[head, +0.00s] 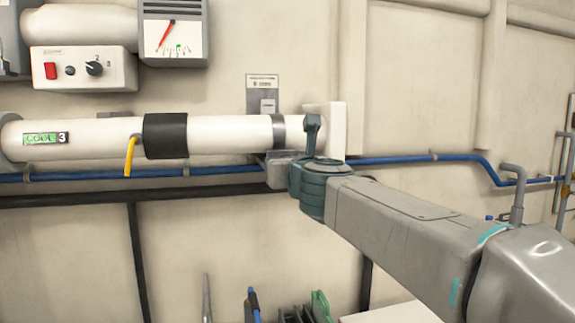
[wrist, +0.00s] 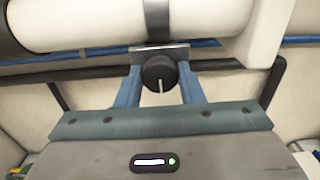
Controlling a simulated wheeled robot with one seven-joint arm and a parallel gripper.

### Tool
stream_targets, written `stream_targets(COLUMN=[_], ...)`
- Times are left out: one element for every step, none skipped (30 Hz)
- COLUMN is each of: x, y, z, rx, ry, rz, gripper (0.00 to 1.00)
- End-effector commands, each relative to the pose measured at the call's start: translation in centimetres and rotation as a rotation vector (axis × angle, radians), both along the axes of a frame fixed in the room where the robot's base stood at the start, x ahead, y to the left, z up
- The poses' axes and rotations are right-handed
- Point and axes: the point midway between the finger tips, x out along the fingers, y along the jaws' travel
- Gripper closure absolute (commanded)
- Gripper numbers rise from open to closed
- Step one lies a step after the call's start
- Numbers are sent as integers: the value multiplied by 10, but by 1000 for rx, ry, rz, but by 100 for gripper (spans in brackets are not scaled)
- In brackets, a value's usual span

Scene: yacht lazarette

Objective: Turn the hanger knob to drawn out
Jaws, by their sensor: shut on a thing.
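The hanger knob (wrist: 159,74) is dark and round with a white pointer line, in the middle of the wrist view. It sits below a grey bracket plate (wrist: 160,53) under the white cylinder. The pointer line runs nearly straight up and down in that view. My gripper (wrist: 160,78) has one blue finger on each side of the knob and is shut on it. In the head view my gripper (head: 299,172) is at the right end of the white cylinder (head: 225,135), by a grey bracket (head: 278,168). The knob is hidden there.
A blue pipe (head: 400,158) and a dark rail (head: 70,197) run along the wall near my gripper. A yellow hook-shaped handle (head: 130,158) hangs from the cylinder. A switch box (head: 80,70) and gauge (head: 174,35) are at upper left.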

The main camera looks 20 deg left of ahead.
Motion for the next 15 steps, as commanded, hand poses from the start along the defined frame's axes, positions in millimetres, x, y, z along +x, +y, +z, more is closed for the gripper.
stream_targets(x=[0, 0, 0, 0, 0, 0, 0, 0, 0, 0, 0, 0, 0, 0, 0], y=[1, 1, 1, 1, 1, 1, 1, 1, 1, 1, 1, 1, 1, 1, 1], z=[-1, -1, -1, -1, -1, -1, -1, -1, -1, -1, -1, -1, -1, -1, -1], rx=[4, 7, 9, 10, 11, 12, 12, 12, 12, 11, 11, 11, 11, 11, 11], ry=[5, 6, 8, 9, 9, 10, 10, 10, 10, 9, 9, 9, 9, 9, 9], rz=[2, 2, 2, 2, 2, 2, 2, 2, 2, 2, 2, 2, 2, 2, 2], gripper=[88, 88, 88, 88, 88, 88, 88, 88, 88, 88, 88, 88, 88, 88, 57])
